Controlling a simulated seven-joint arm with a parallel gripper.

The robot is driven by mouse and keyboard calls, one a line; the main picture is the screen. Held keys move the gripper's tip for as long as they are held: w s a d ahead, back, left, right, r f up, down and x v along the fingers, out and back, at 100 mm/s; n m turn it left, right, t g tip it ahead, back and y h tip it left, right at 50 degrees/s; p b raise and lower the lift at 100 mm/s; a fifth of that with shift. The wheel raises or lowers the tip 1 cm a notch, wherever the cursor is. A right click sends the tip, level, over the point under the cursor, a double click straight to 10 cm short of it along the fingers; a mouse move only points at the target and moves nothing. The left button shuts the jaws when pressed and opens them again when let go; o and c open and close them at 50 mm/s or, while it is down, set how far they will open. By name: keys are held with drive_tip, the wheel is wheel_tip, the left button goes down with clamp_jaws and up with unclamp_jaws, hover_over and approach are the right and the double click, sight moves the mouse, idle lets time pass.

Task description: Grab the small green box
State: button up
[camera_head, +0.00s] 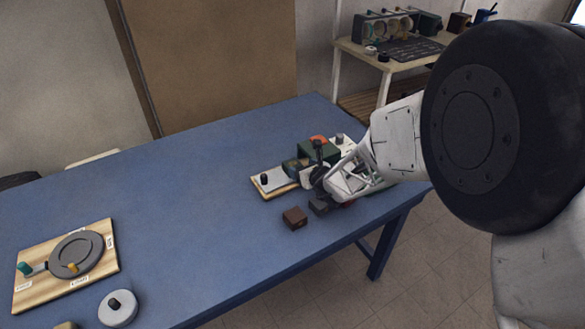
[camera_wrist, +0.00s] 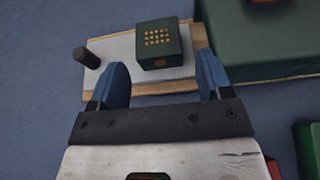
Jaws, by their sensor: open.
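The small green box (camera_wrist: 160,45) is dark green with a grid of gold dots on top. It stands on a white-topped wooden board (camera_wrist: 112,50). In the head view the small green box (camera_head: 292,166) shows just left of my gripper (camera_head: 316,166), partly crowded by other things. In the wrist view my gripper (camera_wrist: 163,76) is open and empty, with its two blue fingers apart. The box lies just past the fingertips, in line with the gap between them. I cannot tell the height between fingers and box.
A larger green box (camera_wrist: 250,45) stands close on the right, with something orange on top. A dark knob (camera_wrist: 87,58) sticks up on the board's left. A brown block (camera_head: 295,218) and a dark block (camera_head: 319,205) lie nearer the table edge. The blue table's (camera_head: 190,200) middle is clear.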

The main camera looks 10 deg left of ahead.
sight(293, 165)
drive_tip(key=shift+w+a+f, duration=0.15)
drive_tip(key=shift+w+a, duration=0.2)
drive_tip(key=shift+x, duration=2.65)
drive_tip(key=shift+s+a+f, duration=0.1)
drive_tip(key=shift+s, duration=0.05)
drive_tip(key=c, duration=0.7)
